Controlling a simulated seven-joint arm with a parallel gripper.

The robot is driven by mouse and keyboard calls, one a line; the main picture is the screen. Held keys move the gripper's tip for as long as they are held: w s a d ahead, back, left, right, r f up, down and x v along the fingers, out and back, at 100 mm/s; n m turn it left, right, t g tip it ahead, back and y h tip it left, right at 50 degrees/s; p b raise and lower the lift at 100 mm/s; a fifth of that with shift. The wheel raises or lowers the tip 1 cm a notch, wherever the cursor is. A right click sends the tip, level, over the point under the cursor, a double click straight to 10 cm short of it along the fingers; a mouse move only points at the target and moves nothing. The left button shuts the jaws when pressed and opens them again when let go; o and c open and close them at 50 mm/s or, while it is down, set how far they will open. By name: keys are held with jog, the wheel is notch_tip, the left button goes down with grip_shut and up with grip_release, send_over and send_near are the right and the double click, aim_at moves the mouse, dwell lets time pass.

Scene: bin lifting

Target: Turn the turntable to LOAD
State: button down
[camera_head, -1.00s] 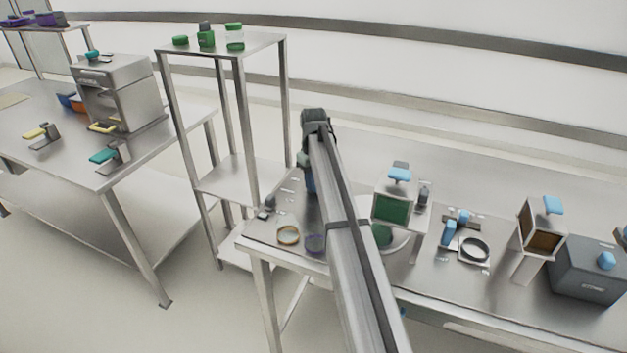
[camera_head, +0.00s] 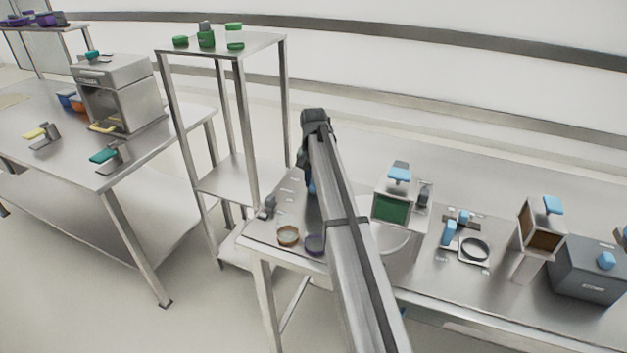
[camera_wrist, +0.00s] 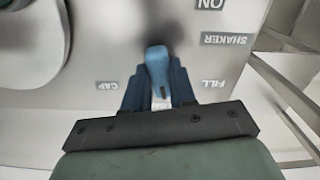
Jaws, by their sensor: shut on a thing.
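My gripper (camera_wrist: 157,80) is shut on a blue lever-like handle (camera_wrist: 157,62), with a dark finger on each side. In the head view the blue handle (camera_head: 311,186) shows only partly beside my arm. The turntable (camera_head: 397,238) is a pale disc on the right-hand bench, under the box with a green front; my arm hides its left part. The bench top bears upside-down labels: a CAP label (camera_wrist: 108,85), a FILL label (camera_wrist: 213,84), a SHAKER label (camera_wrist: 226,39) and an ON label (camera_wrist: 210,4). Another label (camera_wrist: 161,104) between the fingers is too covered to read.
The green-fronted box (camera_head: 391,208) stands right of my arm. A steel shelf (camera_head: 222,48) with green-lidded containers stands at the left.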

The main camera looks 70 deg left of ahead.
jog(key=shift+m, duration=0.9)
jog(key=c, duration=0.9)
grip_release()
jog(key=shift+r, duration=0.1)
notch_tip(320, 180, up, 14)
jog(key=shift+f, duration=0.15)
